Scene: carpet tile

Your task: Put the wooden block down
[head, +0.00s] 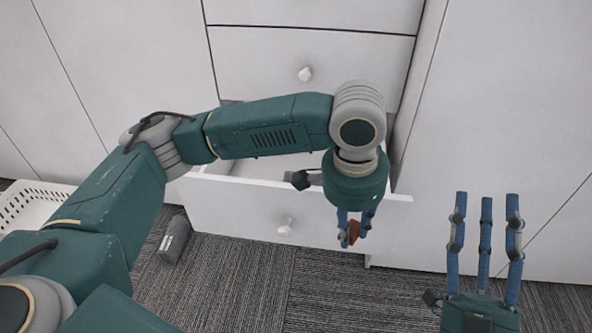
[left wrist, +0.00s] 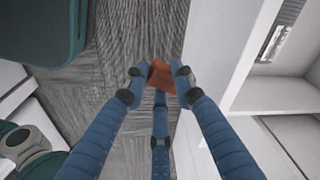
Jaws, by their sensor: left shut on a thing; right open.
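The wooden block (head: 354,232) is small and reddish-brown. My left gripper (head: 352,230) is shut on it, in front of an open white drawer. In the left wrist view the block (left wrist: 161,76) sits between the blue fingertips of my left gripper (left wrist: 158,80), with carpet behind it. The fingers hide part of the block. My right gripper (head: 487,205) is at the right of the head view, fingers spread and empty, away from the block.
The open drawer (head: 240,212) juts out from a white cabinet, below a closed drawer (head: 300,55). A white perforated basket (head: 38,196) stands at the left. Carpet in front of the drawer is clear.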

